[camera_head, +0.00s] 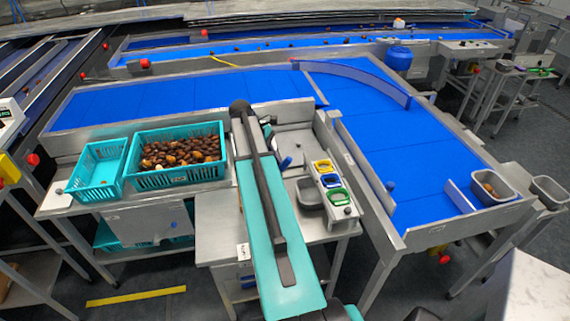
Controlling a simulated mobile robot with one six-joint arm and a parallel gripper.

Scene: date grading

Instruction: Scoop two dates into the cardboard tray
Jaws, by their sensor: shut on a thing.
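Many brown dates (190,150) fill a teal slatted crate (160,181) on the left bench. A few paler ones lie among them. My arm rises from the bottom middle and ends right of this crate, in front of the steel bench. I cannot make out my gripper's fingers; they appear hidden behind the arm. A small blue piece (285,162) shows just right of the arm, and I cannot tell what it is. I cannot identify a cardboard tray or a scoop in this view.
An empty teal crate (97,178) stands left of the dates. Blue belts (395,135) run behind and right. A grey tub (492,188) with brown contents sits at far right.

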